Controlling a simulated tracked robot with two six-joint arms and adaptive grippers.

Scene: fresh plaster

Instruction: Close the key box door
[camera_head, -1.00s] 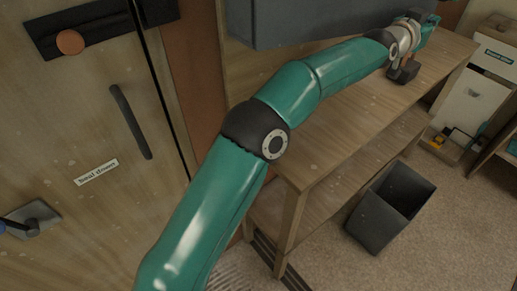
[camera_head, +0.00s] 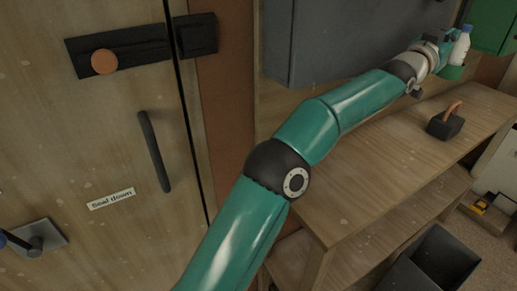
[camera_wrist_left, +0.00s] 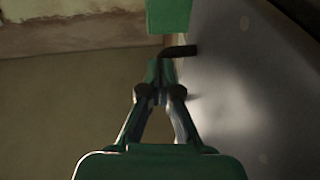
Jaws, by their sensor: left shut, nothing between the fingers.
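A grey box (camera_head: 350,35) hangs on the wall above the bench in the head view; it looks like the key box. I cannot tell there how far its door stands open. In the left wrist view a smooth grey panel (camera_wrist_left: 250,95), probably the door, fills the right side. A dark handle-like bar (camera_wrist_left: 180,51) juts from its left edge. My left gripper (camera_wrist_left: 160,72) is shut and empty, its tips close to this bar; I cannot tell if they touch. In the head view the left gripper (camera_head: 449,66) is small and partly hidden by its wrist. My right gripper is not visible.
A wooden bench (camera_head: 390,150) stands below, with a dark block with a copper-coloured handle (camera_head: 446,122) on it. A white bottle (camera_head: 461,44) and a green cabinet (camera_head: 490,25) are at the upper right. A dark bin (camera_head: 435,262) stands on the floor. A wooden door (camera_head: 95,140) is at left.

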